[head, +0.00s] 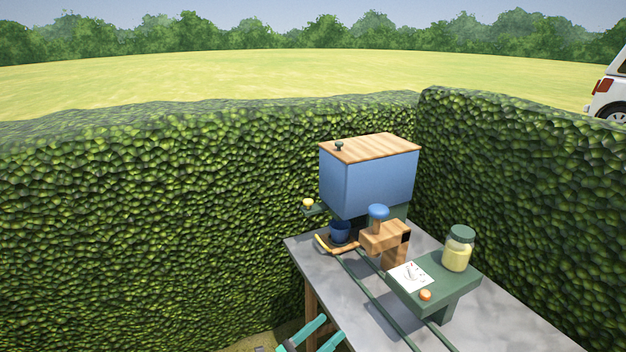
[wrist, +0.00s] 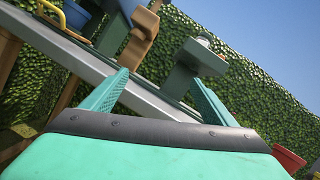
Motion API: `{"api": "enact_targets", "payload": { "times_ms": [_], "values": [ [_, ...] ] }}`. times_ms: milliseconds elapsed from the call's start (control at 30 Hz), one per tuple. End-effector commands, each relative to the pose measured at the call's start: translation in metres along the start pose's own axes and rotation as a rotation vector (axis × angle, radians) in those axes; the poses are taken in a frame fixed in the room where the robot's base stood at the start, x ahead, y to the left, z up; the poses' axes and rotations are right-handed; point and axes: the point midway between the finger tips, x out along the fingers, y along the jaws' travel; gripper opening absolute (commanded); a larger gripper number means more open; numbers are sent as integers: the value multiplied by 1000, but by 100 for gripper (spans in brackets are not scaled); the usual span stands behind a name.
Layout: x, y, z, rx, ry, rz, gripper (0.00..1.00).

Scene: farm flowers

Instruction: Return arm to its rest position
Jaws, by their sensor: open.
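My gripper (head: 332,327) is at the bottom edge of the head view, with two teal fingers beside the front left of the grey table (head: 350,305). In the wrist view my gripper (wrist: 158,77) has its fingers spread wide, with nothing between them. The grey table edge (wrist: 150,97) shows beyond the fingers. The rest of my arm is out of view, so its pose cannot be told.
On the table stand a blue pot (head: 340,231), a wooden block with a blue knob (head: 378,212), a blue box (head: 365,180), and a green stand (head: 440,280) with a jar (head: 459,248). Hedges (head: 150,220) close behind. A red pot (wrist: 289,160) is at the wrist view's right.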

Motion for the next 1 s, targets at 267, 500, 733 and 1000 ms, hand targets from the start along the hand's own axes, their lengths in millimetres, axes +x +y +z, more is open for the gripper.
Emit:
{"api": "enact_targets", "payload": {
  "times_ms": [267,500,733,1000],
  "values": [
    [-6,-58,-35,-323,-216,54,80],
    [-28,-103,-55,-595,-379,97,80],
    [-67,-152,-72,-898,-550,142,80],
    [-123,-211,-86,-1258,-742,191,80]
  ]
}}
